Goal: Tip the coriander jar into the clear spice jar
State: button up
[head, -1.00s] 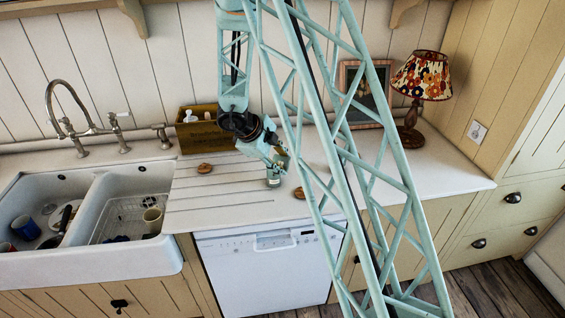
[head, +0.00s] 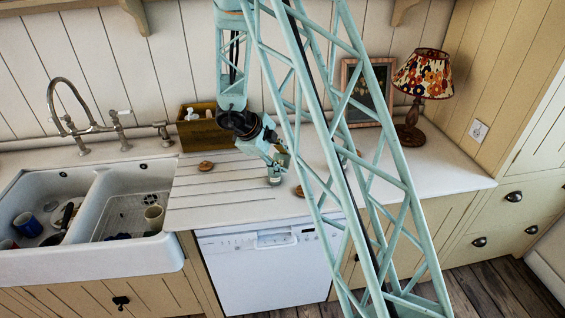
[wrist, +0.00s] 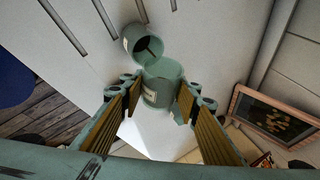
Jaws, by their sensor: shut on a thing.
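My gripper (wrist: 157,90) is shut on a small greenish clear jar with a pale label (wrist: 155,98), the coriander jar as far as I can tell. A second greenish clear jar (wrist: 130,50), also labelled, shows just beyond it in the wrist view, its mouth visible and something dark inside. The two rims overlap in the picture; I cannot tell whether they touch. In the head view my gripper (head: 281,159) is low over the worktop, with a small jar (head: 274,181) just below it. The contents of the held jar are not clear.
Two round brown lids (head: 206,166) (head: 300,191) lie on the white worktop (head: 225,205). A wooden box (head: 203,135) stands at the back, a framed picture (head: 369,95) and a lamp (head: 422,78) at the right. A double sink (head: 95,215) holds dishes at the left.

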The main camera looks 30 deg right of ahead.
jog(key=shift+r+m+t+y+b, duration=0.2)
jog(key=shift+t+y+b, duration=0.3)
jog(key=shift+b, duration=0.35)
jog(key=shift+r+m+t+y+b, duration=0.2)
jog(key=shift+t+y+b, duration=0.3)
jog(key=shift+b, duration=0.3)
jog(key=shift+r+y, duration=0.1)
jog(key=shift+y, duration=0.2)
